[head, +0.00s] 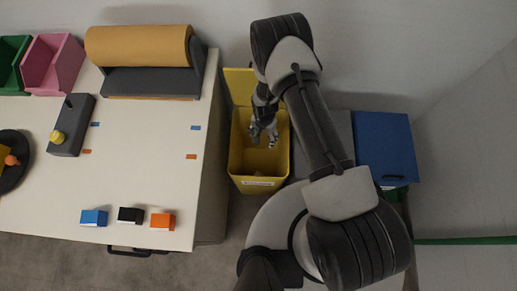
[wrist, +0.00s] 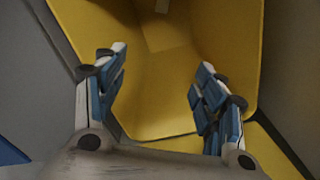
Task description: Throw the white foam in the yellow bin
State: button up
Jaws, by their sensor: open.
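The yellow bin (head: 243,160) stands open on the floor beside the table, with its lid raised at the back. My gripper (head: 264,138) points down over the bin's opening. In the wrist view my gripper (wrist: 160,60) has its two fingers wide apart with nothing between them, and the yellow inside of the bin (wrist: 185,100) fills the space beyond. A small pale patch shows at the top edge of the wrist view; I cannot tell whether it is the white foam. I see no clear white foam elsewhere.
The white table (head: 130,185) at left holds blue (head: 94,217), black (head: 130,215) and orange (head: 162,220) blocks, a dark box (head: 72,125) with a yellow knob, and a brown paper roll (head: 138,46). A blue bin (head: 386,145) stands to the right.

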jog(key=shift+r, duration=0.1)
notch_tip(320, 180, up, 12)
dwell(0.5)
dwell(0.4)
jog(key=d+r+n+t, duration=0.1)
jog(key=d+r, duration=0.2)
jog(key=r, duration=1.2)
jog(key=d+r+n+t, duration=0.1)
jog(key=d+r+n, duration=0.15)
jog(key=r, duration=1.15)
jog(key=s+d+r+n+t, duration=0.1)
jog(key=s+d+r, duration=0.2)
jog(key=s+r, duration=0.4)
jog(key=s+d+r+n+t, duration=0.1)
jog(key=s+d+r+n, duration=0.1)
jog(key=s+d+r, duration=0.2)
jog(key=s+r, duration=0.3)
jog(key=s, duration=0.5)
jog(key=shift+s+r+t, duration=0.25)
jog(key=shift+s+t, duration=0.05)
jog(key=shift+d, duration=0.1)
